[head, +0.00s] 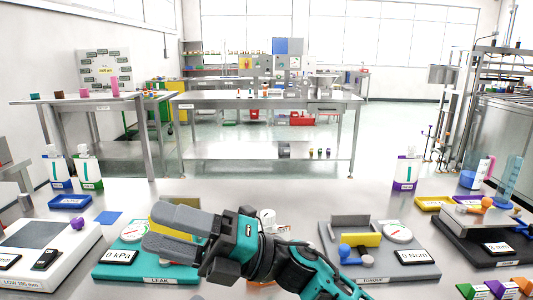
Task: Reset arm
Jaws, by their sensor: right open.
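My right gripper (152,229), teal and dark grey, reaches in from the bottom centre and points left. Its two grey fingers are apart and nothing shows held between them. It is over the teal leak tester (112,269), whose display reads 0 kPa. A yellow part of the tester (160,214) shows behind the fingers, and I cannot tell whether they touch. The gripper and wrist hide much of the tester. My left gripper is not in view.
A grey torque tester (380,272) stands right of my arm. A white scale (45,258) with a purple cap (77,223) is at the left. Labelled bottles (90,172) stand at the back left. The bench (300,196) is clear at its back middle.

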